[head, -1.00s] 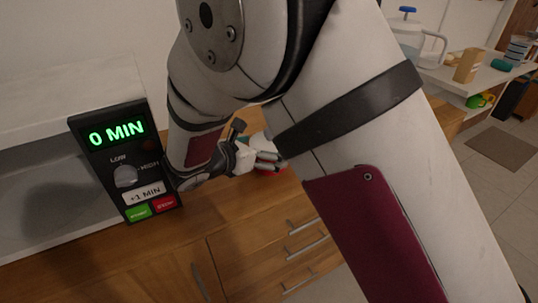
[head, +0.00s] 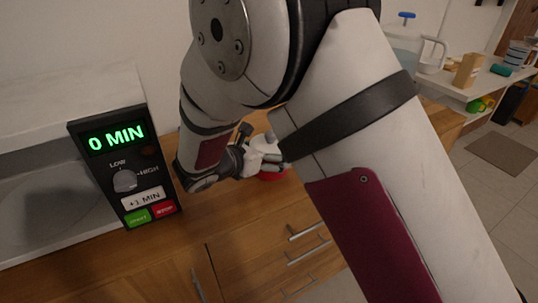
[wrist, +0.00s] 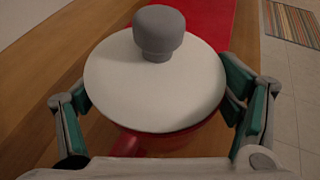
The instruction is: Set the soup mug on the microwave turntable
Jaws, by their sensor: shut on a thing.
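The soup mug is red with a white lid (wrist: 155,85) and a grey knob (wrist: 158,32). In the wrist view it fills the middle, and its red side (wrist: 175,138) shows below the lid. My gripper (wrist: 155,112) has a finger at each side of the mug and is shut on it. In the head view the mug (head: 272,176) is partly hidden by my gripper (head: 262,163) and arm, over the wooden counter. The microwave stands open at left, with a grey round turntable (head: 48,212) inside, partly cut by the picture edge and the control panel.
The microwave control panel (head: 125,165) reads 0 MIN and stands between the cavity and my gripper. The wooden counter (head: 225,208) has drawers below. A red strip (wrist: 208,22) lies beyond the mug. A far shelf at right holds a jug (head: 405,42) and a box (head: 468,70).

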